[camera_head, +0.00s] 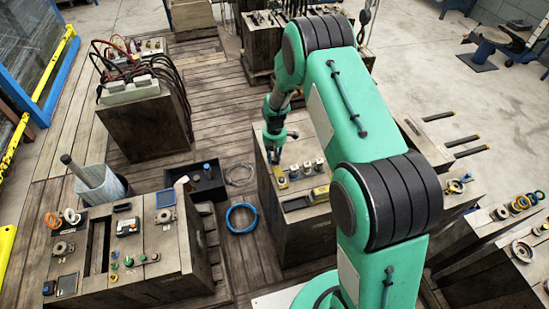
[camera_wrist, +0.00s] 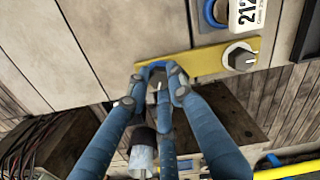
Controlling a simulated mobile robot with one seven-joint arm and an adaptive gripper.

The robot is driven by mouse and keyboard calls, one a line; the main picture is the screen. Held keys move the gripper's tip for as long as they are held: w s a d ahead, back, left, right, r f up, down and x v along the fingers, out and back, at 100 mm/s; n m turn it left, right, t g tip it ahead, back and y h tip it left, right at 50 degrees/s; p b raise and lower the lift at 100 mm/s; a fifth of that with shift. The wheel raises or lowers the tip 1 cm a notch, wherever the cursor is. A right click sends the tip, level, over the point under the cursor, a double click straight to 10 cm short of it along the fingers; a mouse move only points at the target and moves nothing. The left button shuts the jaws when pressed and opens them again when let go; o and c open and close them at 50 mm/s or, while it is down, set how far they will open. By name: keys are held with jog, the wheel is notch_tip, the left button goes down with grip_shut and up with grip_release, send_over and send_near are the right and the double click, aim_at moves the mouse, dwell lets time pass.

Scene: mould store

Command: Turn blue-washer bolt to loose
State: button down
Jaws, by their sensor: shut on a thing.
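In the wrist view my gripper (camera_wrist: 157,88) has its fingers closed around a grey bolt head (camera_wrist: 156,79) at the left end of a yellow plate (camera_wrist: 200,61). A bluish rim shows behind that head, but the fingers hide most of it. A second grey bolt (camera_wrist: 241,60) with a pale washer stands at the plate's right part, apart from my fingers. In the head view my gripper (camera_head: 276,153) is low over the wooden block (camera_head: 285,225), and the gripped bolt is hard to make out.
In the head view a blue hose coil (camera_head: 242,218) lies left of the block. A cable-topped block (camera_head: 145,125) stands farther left.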

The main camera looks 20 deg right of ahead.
aim_at(275, 159)
jog(key=shift+s+f+n, duration=0.25)
jog(key=shift+n, duration=0.65)
jog(key=c, duration=1.5)
grip_release()
jog(key=shift+c, duration=0.2)
jog(key=shift+w+r, duration=0.1)
jog(key=shift+w, duration=0.05)
jog(key=shift+w+r, duration=0.1)
jog(key=shift+r, duration=0.35)
notch_tip(275, 159, up, 11)
